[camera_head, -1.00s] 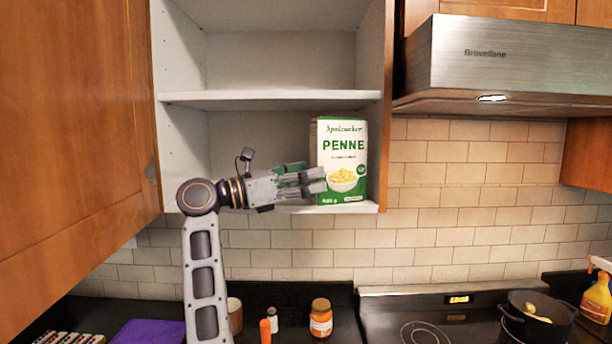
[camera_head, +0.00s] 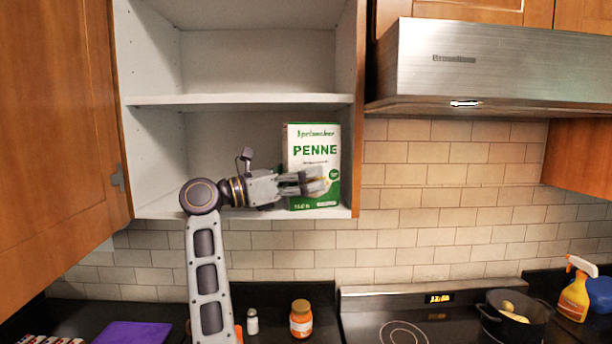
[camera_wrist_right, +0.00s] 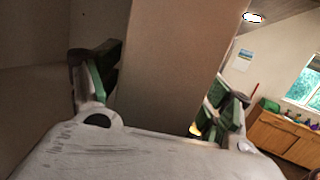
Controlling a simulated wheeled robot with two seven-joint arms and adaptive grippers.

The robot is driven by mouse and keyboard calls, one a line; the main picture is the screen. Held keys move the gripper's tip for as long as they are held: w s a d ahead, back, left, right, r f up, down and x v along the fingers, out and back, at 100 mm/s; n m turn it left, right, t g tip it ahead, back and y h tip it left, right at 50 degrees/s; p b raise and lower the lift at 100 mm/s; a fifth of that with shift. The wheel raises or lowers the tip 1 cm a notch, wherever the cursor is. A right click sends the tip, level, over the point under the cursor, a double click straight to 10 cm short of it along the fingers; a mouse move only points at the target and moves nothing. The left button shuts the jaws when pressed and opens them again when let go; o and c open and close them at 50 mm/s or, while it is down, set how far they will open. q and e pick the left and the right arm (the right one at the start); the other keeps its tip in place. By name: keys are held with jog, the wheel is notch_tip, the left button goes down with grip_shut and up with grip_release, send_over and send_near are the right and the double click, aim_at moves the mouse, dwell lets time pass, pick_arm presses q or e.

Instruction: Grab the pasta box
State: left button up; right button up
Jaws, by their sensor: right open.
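The pasta box (camera_head: 313,145), white and green with "PENNE" on its front, stands upright at the right end of the cabinet's lower shelf. My right gripper (camera_head: 309,181) reaches in from the left at the height of the box's lower half. Its near fingers cover part of the box front. In the right wrist view my right gripper (camera_wrist_right: 163,95) is open, with a finger on either side of a plain brownish upright surface, apparently the box's narrow side. Contact cannot be told. My left gripper is not in view.
The cabinet shelf (camera_head: 240,99) runs above the box, and the cabinet's right side wall (camera_head: 354,150) is close to the box. An open door (camera_head: 60,130) stands at left. The range hood (camera_head: 480,65) juts out at right. A jar (camera_head: 301,320) is on the counter below.

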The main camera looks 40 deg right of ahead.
jog(key=shift+c, duration=0.4)
jog(key=c, duration=1.5)
jog(key=shift+f, duration=0.1)
jog(key=shift+s+a, duration=0.15)
jog(key=shift+a, duration=0.05)
jog(key=shift+s+a+b, duration=0.4)
jog(key=shift+s+a, duration=0.1)
jog(key=shift+a, duration=0.4)
